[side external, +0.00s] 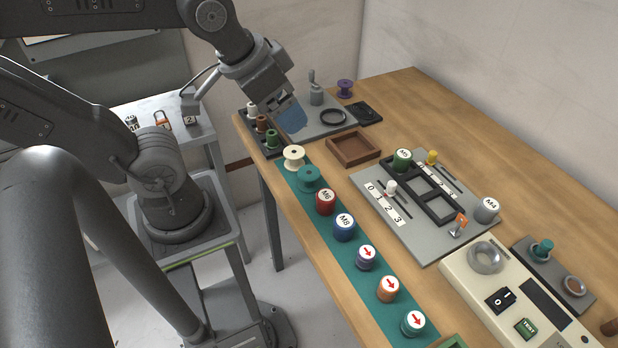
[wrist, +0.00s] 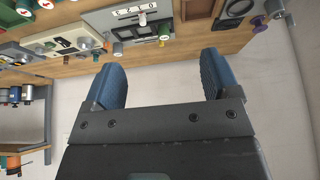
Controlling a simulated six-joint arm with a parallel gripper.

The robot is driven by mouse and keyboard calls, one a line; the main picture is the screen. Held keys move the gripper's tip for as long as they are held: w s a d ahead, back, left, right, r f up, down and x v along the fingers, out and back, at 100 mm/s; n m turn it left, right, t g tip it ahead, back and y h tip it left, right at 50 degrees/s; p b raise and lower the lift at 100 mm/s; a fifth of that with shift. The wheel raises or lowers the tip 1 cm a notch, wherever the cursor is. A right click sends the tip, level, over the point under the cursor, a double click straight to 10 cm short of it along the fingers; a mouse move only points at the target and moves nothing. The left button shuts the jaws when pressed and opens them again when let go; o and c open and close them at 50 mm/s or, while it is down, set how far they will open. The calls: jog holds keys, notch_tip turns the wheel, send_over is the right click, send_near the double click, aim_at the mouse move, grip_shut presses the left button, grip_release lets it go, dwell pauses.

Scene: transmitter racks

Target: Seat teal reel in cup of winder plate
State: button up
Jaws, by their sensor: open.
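The teal reel (side external: 308,178) stands upright on the green strip in the side external view, between a cream reel and a red M6 reel. I cannot pick it out in the wrist view. A grey plate (side external: 309,134) at the far end of the table bears a dark round ring (side external: 333,117) and a grey post (side external: 316,95); it looks like the winder plate with its cup. My gripper (side external: 291,119) is open and empty, above the left part of this plate, beyond the reel. Its blue fingers stand apart in the wrist view (wrist: 160,75).
A dark rack (side external: 258,140) of small spools stands left of the plate. A brown tray (side external: 353,150) lies in front of it, and a purple spool (side external: 345,88) behind. Several labelled reels line the strip (side external: 340,261). A grey board (side external: 418,245) and a cream device (side external: 470,292) fill the right.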

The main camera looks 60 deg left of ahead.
jog(key=n, duration=0.1)
jog(key=n+g, duration=0.6)
jog(key=n, duration=1.1)
send_over(309, 172)
notch_tip(309, 172, down, 10)
jog(key=f, duration=0.7)
jog(key=shift+w+a+f, duration=0.1)
jog(key=shift+a+f, duration=0.2)
jog(key=f, duration=0.4)
jog(key=shift+d+f, duration=0.25)
jog(key=shift+d, duration=0.1)
jog(key=shift+f, duration=0.5)
jog(key=shift+c, duration=0.3)
jog(key=c, duration=1)
